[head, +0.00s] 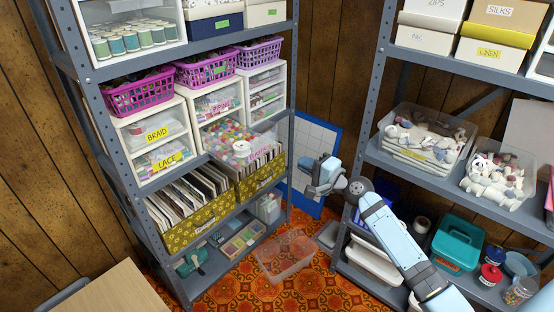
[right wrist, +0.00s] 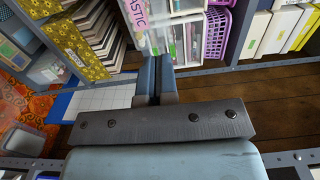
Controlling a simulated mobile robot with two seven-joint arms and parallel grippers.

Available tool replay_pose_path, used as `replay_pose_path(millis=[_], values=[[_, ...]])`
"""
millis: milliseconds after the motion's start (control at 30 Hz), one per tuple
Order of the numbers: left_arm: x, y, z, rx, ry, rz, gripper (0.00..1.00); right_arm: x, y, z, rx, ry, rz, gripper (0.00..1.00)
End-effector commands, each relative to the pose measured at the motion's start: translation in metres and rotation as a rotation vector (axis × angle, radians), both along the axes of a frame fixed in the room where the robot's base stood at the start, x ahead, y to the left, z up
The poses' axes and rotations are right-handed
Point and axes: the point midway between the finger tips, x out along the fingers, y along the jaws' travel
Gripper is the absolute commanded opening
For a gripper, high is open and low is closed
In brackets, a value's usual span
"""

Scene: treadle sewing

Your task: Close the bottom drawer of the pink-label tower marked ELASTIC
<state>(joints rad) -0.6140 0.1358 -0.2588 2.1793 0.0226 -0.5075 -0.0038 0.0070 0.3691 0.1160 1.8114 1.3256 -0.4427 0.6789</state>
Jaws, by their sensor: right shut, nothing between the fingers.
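The bottom drawer (head: 236,147) of the middle white tower (head: 197,106) is pulled out over the yellow file boxes. It is clear and full of small multicoloured pieces, with a pink label on its front. My left gripper is not in view.
Yellow patterned file boxes (head: 262,179) stand directly below the open drawer. A tower (head: 161,142) with BRAID and LACE labels stands left, and another white tower (head: 265,88) right. A clear bin (head: 286,256) is on the orange carpet. A second shelf rack (head: 468,180) stands right.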

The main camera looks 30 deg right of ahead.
Motion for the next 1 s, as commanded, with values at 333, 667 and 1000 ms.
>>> replay_pose_path(millis=[333,667,1000], values=[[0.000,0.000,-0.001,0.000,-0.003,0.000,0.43,0.066,0.024,0.001,-0.002,-0.002,0.000,0.00],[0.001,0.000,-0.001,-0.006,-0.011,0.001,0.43,0.115,0.041,0.000,-0.003,0.000,0.000,0.00],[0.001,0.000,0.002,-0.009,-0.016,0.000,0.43,0.124,0.044,0.000,-0.004,0.001,0.000,0.00]])
